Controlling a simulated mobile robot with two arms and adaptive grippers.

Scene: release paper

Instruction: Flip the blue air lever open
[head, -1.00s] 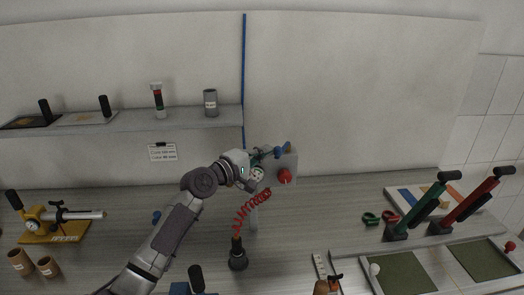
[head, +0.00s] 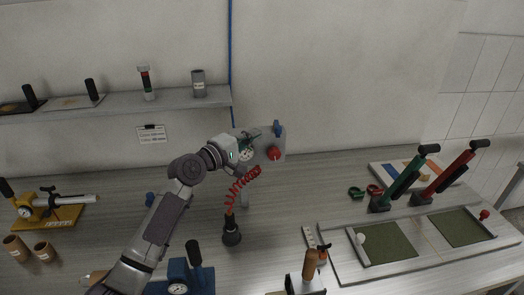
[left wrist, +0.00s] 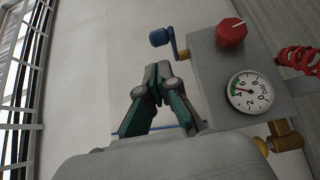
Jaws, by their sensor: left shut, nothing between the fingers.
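The blue air lever (head: 277,129) stands upright at the top right of a grey box (head: 268,141) on the bench. In the left wrist view its blue handle (left wrist: 161,37) sticks out from the box on a brass-coloured stem. The box carries a red knob (head: 274,153) and a pressure gauge (head: 246,155). My left gripper (head: 254,133) is at the box's upper left, beside the lever. In the left wrist view its green-and-grey fingers (left wrist: 158,85) are shut and empty, apart from the handle. My right gripper is out of view.
A coiled red hose (head: 240,187) runs from the box towards a black-based fitting (head: 231,232). A shelf (head: 120,107) is at the left. Green and red handled presses (head: 400,183) stand at the right. A blue gauge device (head: 185,277) is in front.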

